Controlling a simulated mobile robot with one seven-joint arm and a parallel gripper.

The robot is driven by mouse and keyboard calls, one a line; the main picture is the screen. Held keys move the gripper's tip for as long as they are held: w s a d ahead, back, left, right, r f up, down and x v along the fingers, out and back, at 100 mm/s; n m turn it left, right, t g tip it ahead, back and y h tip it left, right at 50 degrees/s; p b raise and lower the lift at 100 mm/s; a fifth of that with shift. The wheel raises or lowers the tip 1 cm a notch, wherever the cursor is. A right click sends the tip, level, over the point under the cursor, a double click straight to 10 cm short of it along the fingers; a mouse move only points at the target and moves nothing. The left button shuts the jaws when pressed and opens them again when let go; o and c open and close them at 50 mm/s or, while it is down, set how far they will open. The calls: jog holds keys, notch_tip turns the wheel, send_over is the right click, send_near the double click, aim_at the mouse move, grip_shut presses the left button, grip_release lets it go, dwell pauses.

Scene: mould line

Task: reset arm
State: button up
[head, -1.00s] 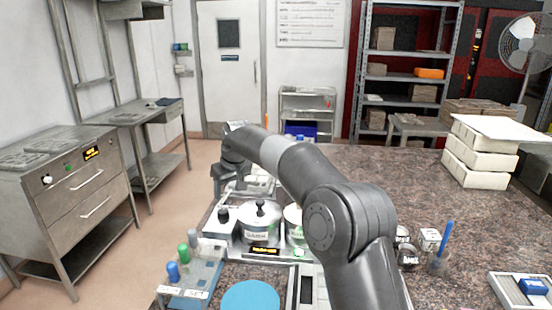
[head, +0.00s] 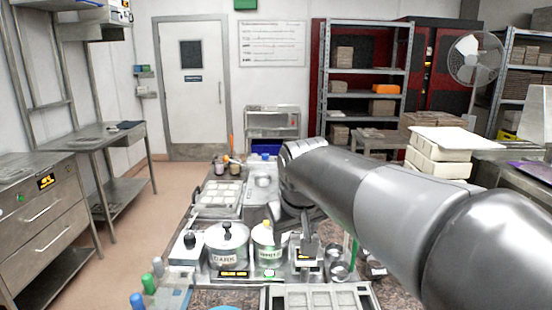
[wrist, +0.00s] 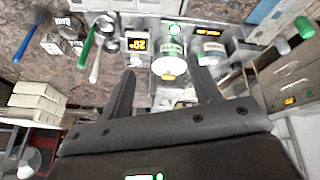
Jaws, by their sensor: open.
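My gripper (head: 308,256) hangs at the end of my arm, over the right side of the pot station in the head view. In the wrist view its two fingers (wrist: 164,76) stand wide apart with nothing between them. The pot marked DARK (head: 226,246) and the pot marked WHITE (head: 268,247) stand left of the gripper, both with lids. In the wrist view the WHITE pot (wrist: 169,66) shows beyond the gap between the fingers. My arm hides part of the worktop on the right.
A mould tray (head: 219,197) lies behind the pots and another mould (head: 320,298) in front. Small metal bowls (head: 338,270) stand close right of the gripper. White blocks (head: 438,163) are stacked at the back right.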

jog(key=s+d+f+m, duration=0.2)
jog(key=s+d+f, duration=0.2)
jog(key=s, duration=0.5)
jog(key=s+d+f+m, duration=0.2)
jog(key=s+d+f, duration=0.2)
jog(key=s+d, duration=0.3)
jog(key=s, duration=0.3)
jog(key=shift+f+t, duration=0.3)
jog(key=shift+f, duration=0.05)
jog(key=shift+d, duration=0.1)
dwell(1.5)
